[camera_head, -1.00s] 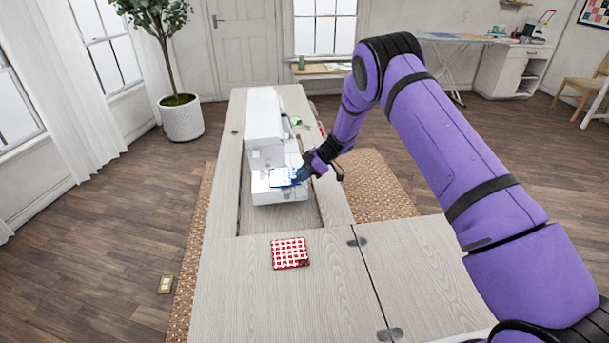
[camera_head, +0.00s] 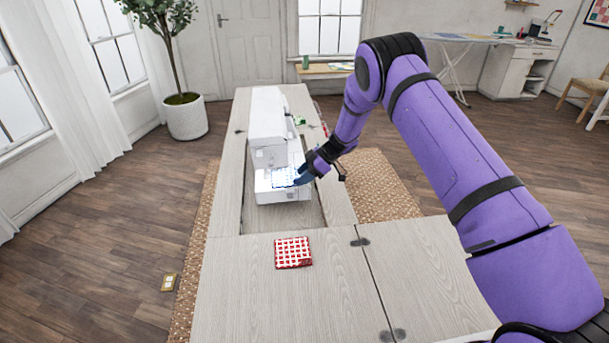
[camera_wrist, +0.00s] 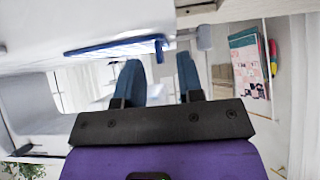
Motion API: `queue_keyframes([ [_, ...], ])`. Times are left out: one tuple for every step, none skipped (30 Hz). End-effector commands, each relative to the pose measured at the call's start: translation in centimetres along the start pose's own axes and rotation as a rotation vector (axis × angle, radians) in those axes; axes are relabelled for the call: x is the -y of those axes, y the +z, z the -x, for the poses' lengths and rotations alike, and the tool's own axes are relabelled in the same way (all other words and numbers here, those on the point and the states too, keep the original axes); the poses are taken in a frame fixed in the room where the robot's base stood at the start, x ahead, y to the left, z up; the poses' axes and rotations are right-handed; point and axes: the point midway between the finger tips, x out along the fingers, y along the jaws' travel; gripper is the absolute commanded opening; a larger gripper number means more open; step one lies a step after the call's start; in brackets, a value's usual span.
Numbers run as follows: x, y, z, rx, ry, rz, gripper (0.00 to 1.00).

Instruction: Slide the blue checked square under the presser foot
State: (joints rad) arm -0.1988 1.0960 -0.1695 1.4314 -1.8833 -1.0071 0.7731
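The white sewing machine (camera_head: 268,120) stands in the cabinet's opening. The blue checked square (camera_head: 283,177) lies on its bed, at the lower end of the machine in the head view. In the wrist view the square (camera_wrist: 110,47) shows nearly edge-on, as a thin blue checked strip. My gripper (camera_head: 299,180) is at the square's right edge. I cannot tell whether a finger touches the square. The presser foot is too small to make out.
A red checked square (camera_head: 293,252) lies on the cabinet top (camera_head: 240,300) in front of the machine. A small green thing (camera_head: 299,120) sits right of the machine. The wrist view shows a patchwork piece (camera_wrist: 247,60) at right. The cabinet top around the red square is clear.

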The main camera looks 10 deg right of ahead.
Motion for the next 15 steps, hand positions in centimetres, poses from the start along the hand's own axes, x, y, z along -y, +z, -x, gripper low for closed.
queue_keyframes([
  [0.0,0.0,0.1,0.0,0.0,0.0,0.35],
  [0.0,0.0,0.1,0.0,0.0,0.0,0.35],
  [0.0,0.0,0.3,0.0,0.001,0.0,0.35],
  [0.0,0.0,0.6,0.0,0.001,0.0,0.35],
  [-0.1,0.0,0.8,0.0,0.002,0.0,0.35],
  [-0.1,0.0,1.3,0.001,0.003,0.0,0.35],
  [-0.1,0.0,1.8,0.001,0.003,0.0,0.35],
  [-0.1,0.0,2.2,0.001,0.004,0.0,0.35],
  [-0.1,0.0,2.9,0.0,0.004,0.0,0.35],
  [-0.1,0.0,3.5,-0.001,0.004,0.0,0.35],
  [-0.1,-0.1,4.1,-0.001,0.004,0.0,0.35],
  [-0.1,0.0,4.9,0.0,0.003,0.0,0.35],
  [-0.1,0.0,5.4,0.001,0.003,0.0,0.35],
  [0.0,0.0,6.0,0.001,0.002,0.0,0.35],
  [-0.1,0.0,6.8,0.0,0.003,0.0,0.35],
])
